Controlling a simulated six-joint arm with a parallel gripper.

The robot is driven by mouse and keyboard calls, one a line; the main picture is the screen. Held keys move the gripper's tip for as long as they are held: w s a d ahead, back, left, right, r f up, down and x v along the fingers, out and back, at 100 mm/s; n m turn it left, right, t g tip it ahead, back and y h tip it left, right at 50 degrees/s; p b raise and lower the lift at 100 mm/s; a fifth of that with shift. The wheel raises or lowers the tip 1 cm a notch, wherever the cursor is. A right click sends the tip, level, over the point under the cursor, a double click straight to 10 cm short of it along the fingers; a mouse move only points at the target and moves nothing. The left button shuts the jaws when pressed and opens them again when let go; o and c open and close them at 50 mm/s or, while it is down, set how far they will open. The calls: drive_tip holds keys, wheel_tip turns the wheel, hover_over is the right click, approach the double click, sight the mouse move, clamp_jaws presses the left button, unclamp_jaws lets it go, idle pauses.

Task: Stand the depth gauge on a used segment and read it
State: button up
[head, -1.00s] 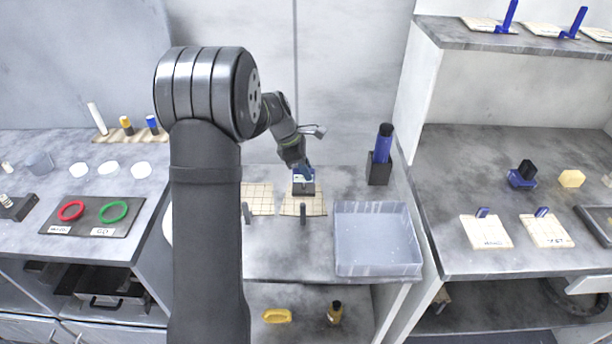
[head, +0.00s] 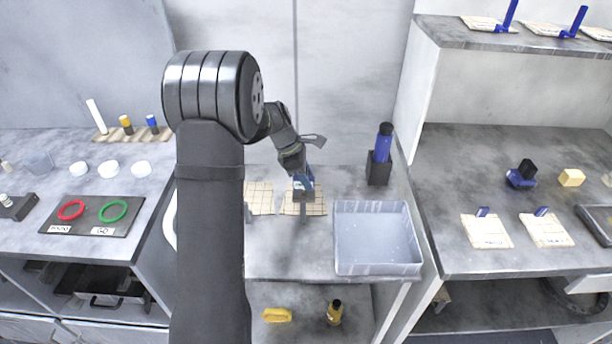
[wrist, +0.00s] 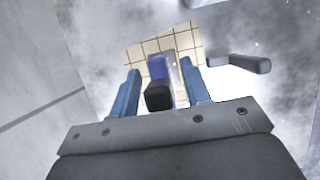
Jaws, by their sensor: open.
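My gripper (wrist: 162,88) has two blue fingers spread apart; in the head view my gripper (head: 304,182) is low over the right-hand gridded segment. Between the fingers in the wrist view stands a small piece with a blue body and black end, seemingly the depth gauge (wrist: 159,70). Gaps show on both sides of it. The gridded segment (wrist: 135,53) lies beyond it; I cannot tell exactly where the gauge's foot rests. In the head view the gauge is mostly lost behind my gripper. A second gridded segment (head: 259,193) lies to the left, partly hidden by my arm.
A grey tray (head: 377,240) is right of the segments. A blue bottle stands in a dark holder (head: 379,169) behind it. A grey post (wrist: 240,63) shows right of the fingers.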

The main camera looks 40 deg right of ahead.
drive_tip(key=v, duration=1.2)
drive_tip(key=x, duration=1.2)
drive_tip(key=shift+s+f, duration=0.1)
drive_tip(key=shift+f, duration=0.1)
wheel_tip(320, 180, up, 3)
drive_tip(key=shift+r, duration=0.7)
